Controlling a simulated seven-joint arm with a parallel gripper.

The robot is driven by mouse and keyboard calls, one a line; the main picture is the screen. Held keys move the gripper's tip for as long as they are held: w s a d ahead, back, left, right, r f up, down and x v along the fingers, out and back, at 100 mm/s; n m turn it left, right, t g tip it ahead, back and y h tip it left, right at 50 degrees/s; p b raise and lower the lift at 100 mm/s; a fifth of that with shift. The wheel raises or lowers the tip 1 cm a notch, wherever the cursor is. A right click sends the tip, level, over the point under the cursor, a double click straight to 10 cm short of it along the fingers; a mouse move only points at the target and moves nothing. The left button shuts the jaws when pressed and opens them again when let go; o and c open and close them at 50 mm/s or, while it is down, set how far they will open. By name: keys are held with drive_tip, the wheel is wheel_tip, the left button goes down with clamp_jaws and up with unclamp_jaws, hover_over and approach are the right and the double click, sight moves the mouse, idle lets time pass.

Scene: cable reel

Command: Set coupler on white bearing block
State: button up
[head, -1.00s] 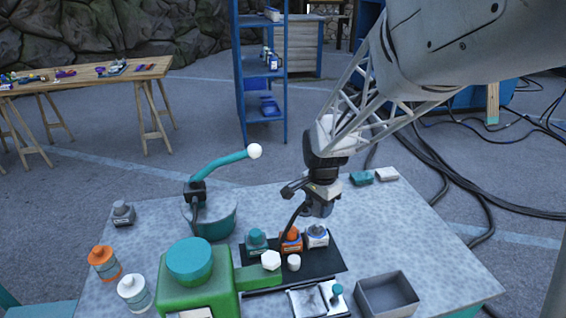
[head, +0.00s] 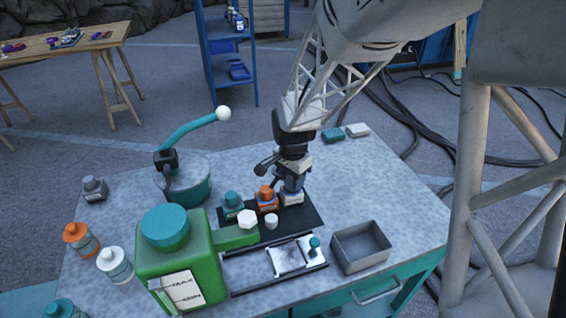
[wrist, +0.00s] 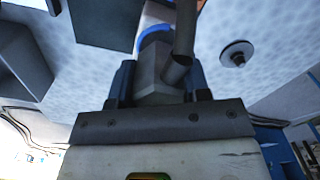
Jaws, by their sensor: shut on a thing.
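The white bearing block (head: 292,199) stands at the right end of a row on a black mat, beside the orange block (head: 267,201) and the teal block (head: 232,207). My gripper (head: 292,184) is directly above the white block, pointing down, very close to its top. In the wrist view my gripper (wrist: 157,85) is shut on the grey coupler (wrist: 152,78), which sits between its fingers. A dark bent tube crosses beside the coupler. Whether the coupler touches the block is hidden by my gripper.
The green machine (head: 190,258) stands front left, with a white hexagonal piece (head: 247,219) and a small white cylinder (head: 271,222) near it. A teal-handled pot (head: 184,185) is behind. An open grey bin (head: 361,247) is front right.

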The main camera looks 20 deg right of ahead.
drive_tip(key=shift+f, duration=0.4)
drive_tip(key=shift+f, duration=0.1)
idle(0.4)
drive_tip(key=o, duration=1.1)
drive_tip(key=shift+r, duration=3.95)
drive_tip(key=shift+s+r, duration=0.1)
